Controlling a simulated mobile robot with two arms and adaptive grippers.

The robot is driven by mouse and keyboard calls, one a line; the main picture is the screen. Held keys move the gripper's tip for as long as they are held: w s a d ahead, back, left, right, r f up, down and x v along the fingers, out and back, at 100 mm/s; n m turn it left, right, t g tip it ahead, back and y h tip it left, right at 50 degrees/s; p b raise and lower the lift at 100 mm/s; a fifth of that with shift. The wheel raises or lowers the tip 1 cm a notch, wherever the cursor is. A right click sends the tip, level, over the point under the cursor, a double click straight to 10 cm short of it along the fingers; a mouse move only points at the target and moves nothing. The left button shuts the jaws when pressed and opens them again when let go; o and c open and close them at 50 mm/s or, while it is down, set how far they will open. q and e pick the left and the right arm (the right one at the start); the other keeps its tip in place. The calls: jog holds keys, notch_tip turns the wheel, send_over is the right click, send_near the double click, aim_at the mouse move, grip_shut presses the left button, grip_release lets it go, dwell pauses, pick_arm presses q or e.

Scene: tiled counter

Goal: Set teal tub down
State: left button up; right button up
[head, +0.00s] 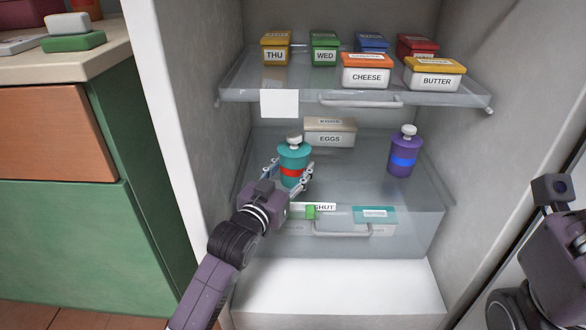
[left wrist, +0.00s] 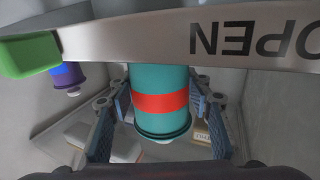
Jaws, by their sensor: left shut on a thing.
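The teal tub (head: 292,160) has a red band and a pale knob on its lid. It is upright over the left part of the fridge's lower glass shelf (head: 345,185). My left gripper (head: 289,174) is shut on the tub, one finger on each side. The left wrist view also shows the teal tub (left wrist: 160,85) between the fingers of my left gripper (left wrist: 160,122). I cannot tell whether its base touches the shelf. My right gripper is not in view.
A purple tub (head: 403,155) with a blue band stands on the right of the shelf. The EGGS box (head: 330,134) is behind. The upper shelf (head: 320,92) holds several labelled boxes. A strip with a green slider (head: 311,212) is at the lower shelf's front. The shelf's middle is clear.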

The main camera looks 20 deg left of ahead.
pick_arm(q)
jog(key=o, duration=1.4)
jog(key=shift+f, duration=0.1)
jog(key=shift+c, duration=0.2)
